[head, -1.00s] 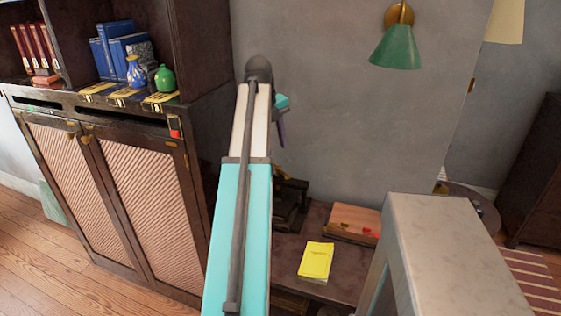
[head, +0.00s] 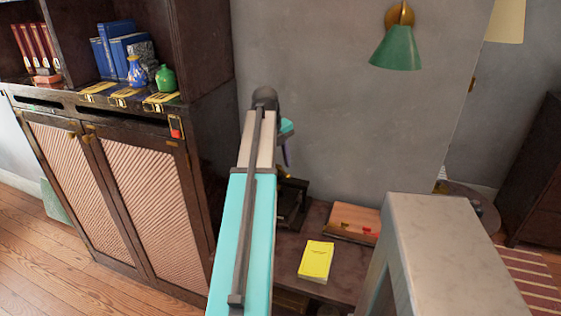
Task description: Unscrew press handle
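A dark press (head: 291,208) stands on the low dark table, partly hidden behind my arm. A small brass-coloured piece (head: 284,172) shows above it at the arm's edge; I cannot tell whether it is the press handle. My gripper (head: 287,155) is at the far end of my arm, above the press. Only a teal wrist part and a thin purple piece of it show. Its fingertips are hidden, so I cannot see whether it is open or touches the handle.
A yellow booklet (head: 316,260) and a wooden box (head: 353,222) with red pieces lie on the table (head: 335,290). A dark cabinet (head: 140,190) stands close on the left. A green wall lamp (head: 396,50) hangs above on the grey wall.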

